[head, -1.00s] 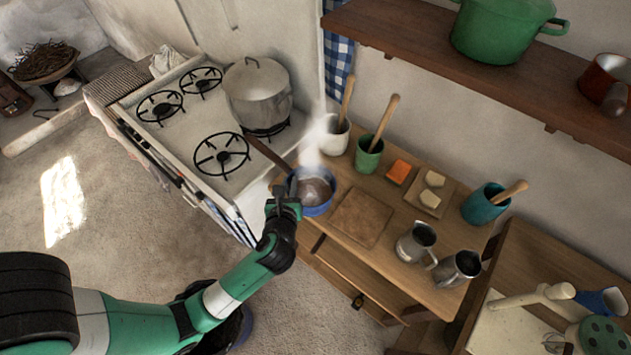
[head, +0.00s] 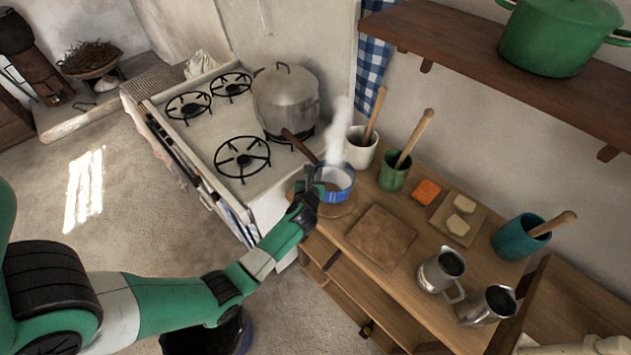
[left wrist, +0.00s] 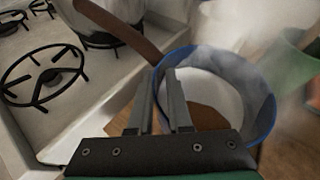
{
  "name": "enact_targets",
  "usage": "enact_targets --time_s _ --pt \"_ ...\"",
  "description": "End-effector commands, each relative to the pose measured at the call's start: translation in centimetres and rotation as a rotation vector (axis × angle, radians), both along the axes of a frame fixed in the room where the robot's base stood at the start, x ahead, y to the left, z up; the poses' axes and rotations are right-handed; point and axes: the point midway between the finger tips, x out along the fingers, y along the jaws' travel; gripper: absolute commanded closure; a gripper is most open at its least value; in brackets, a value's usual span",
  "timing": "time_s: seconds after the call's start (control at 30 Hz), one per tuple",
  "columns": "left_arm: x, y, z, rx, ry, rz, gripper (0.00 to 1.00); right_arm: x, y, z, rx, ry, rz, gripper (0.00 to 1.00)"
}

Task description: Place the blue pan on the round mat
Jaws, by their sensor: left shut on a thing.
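The blue pan (head: 347,182), with a long brown handle (head: 300,146) pointing up-left, is at the left end of the wooden side table. Steam rises from it. My left gripper (head: 318,184) is shut on the near-left side of its rim. The round mat (head: 342,210) is brown and shows partly below the pan in the head view; the rest is hidden. I cannot tell whether the pan touches it. My right gripper is not in view.
The stove (head: 200,130) with a large lidded pot (head: 285,100) stands left of the table. A white crock (head: 360,150) and green cup (head: 392,172) stand close behind the pan. A square brown board (head: 381,237) lies right of it. Metal jugs (head: 440,272) stand farther right.

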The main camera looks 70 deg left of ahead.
Motion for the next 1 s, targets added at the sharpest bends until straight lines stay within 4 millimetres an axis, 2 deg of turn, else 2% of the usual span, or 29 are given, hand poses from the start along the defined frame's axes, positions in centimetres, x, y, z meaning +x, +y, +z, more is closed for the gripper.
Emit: enact_targets --time_s 0.07,0.2,0.3,0.63,0.67,0.8,1.0 --pt "0.2 0.2 -0.2 0.001 -0.003 0.0 1.0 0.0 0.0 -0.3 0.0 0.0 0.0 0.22" --pt "0.3 0.4 -2.7 0.001 -0.001 -0.002 1.0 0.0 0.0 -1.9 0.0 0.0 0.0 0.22" --pt "0.3 0.4 -3.7 0.002 -0.001 -0.003 1.0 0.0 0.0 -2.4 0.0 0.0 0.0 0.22" --pt "0.3 0.4 -3.7 0.002 -0.003 -0.002 1.0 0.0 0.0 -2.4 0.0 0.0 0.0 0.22" --pt "0.2 0.4 -3.9 0.0 0.001 -0.001 0.79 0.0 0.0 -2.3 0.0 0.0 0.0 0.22" --pt "0.2 0.4 -3.8 0.0 0.001 -0.001 0.54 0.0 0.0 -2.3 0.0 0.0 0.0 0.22" --pt "0.2 0.4 -3.8 0.0 0.001 -0.001 0.52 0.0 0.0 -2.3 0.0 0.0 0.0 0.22"
